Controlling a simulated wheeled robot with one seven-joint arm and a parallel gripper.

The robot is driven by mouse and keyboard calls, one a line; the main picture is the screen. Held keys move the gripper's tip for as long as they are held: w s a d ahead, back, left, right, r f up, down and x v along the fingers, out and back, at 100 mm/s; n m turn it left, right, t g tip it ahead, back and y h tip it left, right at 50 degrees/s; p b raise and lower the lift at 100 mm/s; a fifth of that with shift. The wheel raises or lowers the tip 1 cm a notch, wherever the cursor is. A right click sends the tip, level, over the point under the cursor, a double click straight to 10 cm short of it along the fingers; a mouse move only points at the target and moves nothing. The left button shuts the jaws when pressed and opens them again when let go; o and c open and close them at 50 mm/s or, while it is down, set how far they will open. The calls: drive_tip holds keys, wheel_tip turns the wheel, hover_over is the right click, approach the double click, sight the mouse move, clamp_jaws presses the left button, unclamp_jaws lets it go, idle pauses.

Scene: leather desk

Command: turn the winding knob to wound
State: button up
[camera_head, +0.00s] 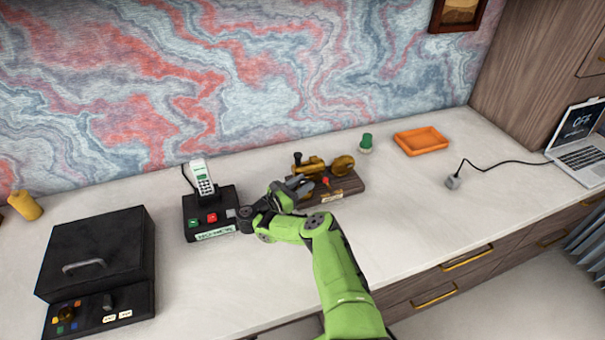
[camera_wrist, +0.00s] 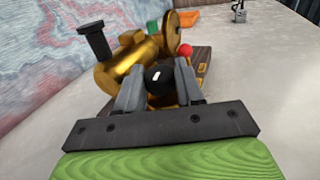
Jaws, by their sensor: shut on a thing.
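A brass model engine with a black chimney (camera_wrist: 95,38) and a brass wheel stands on a dark wooden base (camera_head: 345,188). Its brass body (camera_wrist: 128,64) fills the middle of the wrist view. My gripper (camera_wrist: 160,82) is at the near side of the engine, with its two grey fingers closed around a round black knob (camera_wrist: 158,76). A small red ball (camera_wrist: 186,48) shows just beyond the right finger. In the head view my gripper (camera_head: 302,186) covers the knob, and no wound marking can be read.
Left of the engine stands a black phone base (camera_head: 190,232) with a white handset (camera_head: 202,178). A green-topped piece (camera_head: 366,141) and an orange tray (camera_head: 421,141) lie behind to the right. A black box (camera_head: 100,250) is far left. The right front desk is clear.

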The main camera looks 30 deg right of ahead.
drive_tip(key=shift+w+f+m+g+b, duration=0.15)
drive_tip(key=shift+m+g+b, duration=0.55)
drive_tip(key=shift+g+b, duration=0.4)
drive_tip(key=shift+w+m+g+b, duration=0.15)
drive_tip(key=shift+m+g+b, duration=0.65)
drive_tip(key=shift+b, duration=0.4)
drive_tip(key=shift+a+g+b, duration=0.1)
drive_tip(key=shift+g+b, duration=0.5)
drive_tip(key=shift+b, duration=0.6)
drive_tip(key=shift+m+g+b, duration=0.4)
drive_tip(key=shift+g+b, duration=0.1)
drive_tip(key=shift+b, duration=0.35)
drive_tip(key=o, duration=1)
drive_tip(key=shift+o, duration=0.2)
